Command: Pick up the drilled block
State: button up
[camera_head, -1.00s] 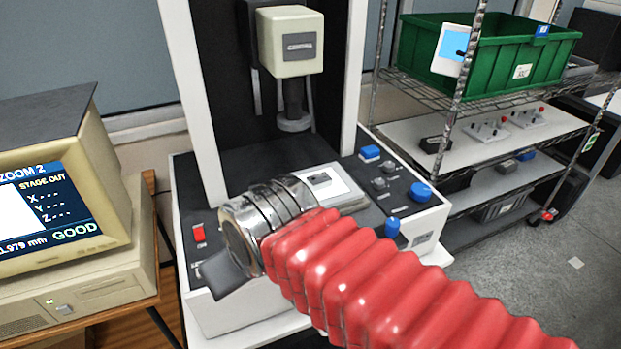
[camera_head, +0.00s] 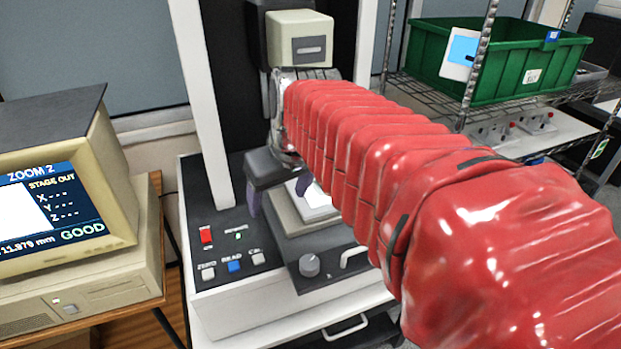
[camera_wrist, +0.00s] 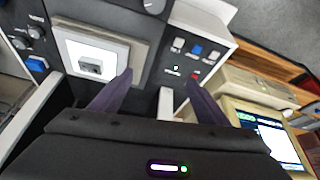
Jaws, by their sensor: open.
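The drilled block is a small grey block (camera_wrist: 90,66) on the lit white stage plate (camera_wrist: 112,50) of the measuring machine, seen in the wrist view. In the head view my arm hides the block, and only part of the white plate (camera_head: 318,198) shows. My gripper (camera_wrist: 158,84) is open and empty, with its two dark purple fingers spread apart. In the wrist view the block lies just beyond and to the left of the left fingertip, apart from it. In the head view my gripper (camera_head: 278,195) hangs above the stage, under the machine's head.
The machine's cream head (camera_head: 300,38) is close above my wrist. A white column (camera_head: 203,100) stands left of it. A front panel holds a red switch (camera_head: 206,235) and a knob (camera_head: 310,265). A monitor (camera_head: 60,190) stands left; a green bin (camera_head: 490,60) sits on the right rack.

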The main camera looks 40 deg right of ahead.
jog(key=w+d+r, duration=0.1)
jog(key=d, duration=0.8)
jog(key=w+d+r+m, duration=0.1)
jog(key=w+d, duration=0.1)
jog(key=d, duration=0.8)
jog(key=shift+x, duration=4.25)
jog(key=shift+s+f, duration=0.1)
jog(key=shift+s, duration=0.05)
jog(key=shift+x, duration=2.6)
jog(key=shift+s, duration=0.1)
jog(key=shift+c, duration=0.2)
